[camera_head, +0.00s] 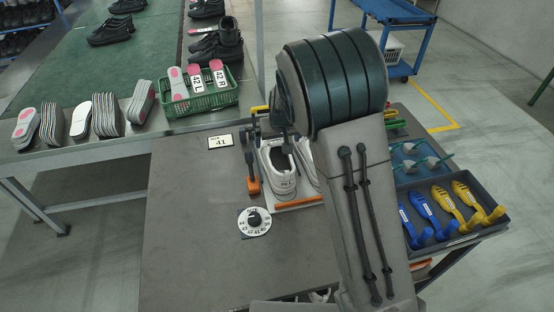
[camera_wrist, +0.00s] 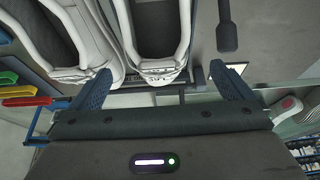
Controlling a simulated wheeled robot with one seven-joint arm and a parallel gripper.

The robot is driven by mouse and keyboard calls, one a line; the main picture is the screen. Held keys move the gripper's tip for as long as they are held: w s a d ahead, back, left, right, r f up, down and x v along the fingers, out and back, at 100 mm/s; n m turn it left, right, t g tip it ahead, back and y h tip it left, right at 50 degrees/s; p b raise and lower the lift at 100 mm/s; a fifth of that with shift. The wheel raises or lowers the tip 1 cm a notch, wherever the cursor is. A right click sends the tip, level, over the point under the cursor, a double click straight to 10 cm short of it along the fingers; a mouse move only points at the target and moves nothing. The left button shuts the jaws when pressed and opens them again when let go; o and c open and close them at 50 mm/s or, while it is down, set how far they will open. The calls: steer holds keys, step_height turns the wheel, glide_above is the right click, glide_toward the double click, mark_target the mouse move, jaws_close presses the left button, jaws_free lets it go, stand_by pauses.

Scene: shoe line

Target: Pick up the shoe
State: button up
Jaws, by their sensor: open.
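Two white shoes with dark insides stand side by side on the table. In the head view the left one (camera_head: 277,168) shows most of its opening, and the right one (camera_head: 307,165) is partly hidden behind my arm. In the wrist view my gripper (camera_wrist: 162,78) is open and empty, its two blue-grey fingers spread to either side of the heel end of one shoe (camera_wrist: 160,66). The other shoe (camera_wrist: 68,40) lies to its left, close to the left finger. I cannot tell whether a finger touches either shoe.
An orange-tipped clamp (camera_head: 253,185) stands left of the shoes. A size dial (camera_head: 255,222) and a "41" card (camera_head: 220,141) lie on the table. A tray (camera_head: 490,222) of blue and yellow tools is at right. A green basket (camera_head: 203,95) holds labelled insoles. The table's left part is clear.

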mark_target(277, 146)
steer(key=shift+p+x, duration=0.6)
steer(key=shift+x, duration=4.15)
steer(key=shift+w+d, duration=0.15)
steer(key=shift+d, duration=0.05)
steer(key=shift+c, duration=0.3)
steer(key=shift+r, duration=0.1)
steer(key=c, duration=1)
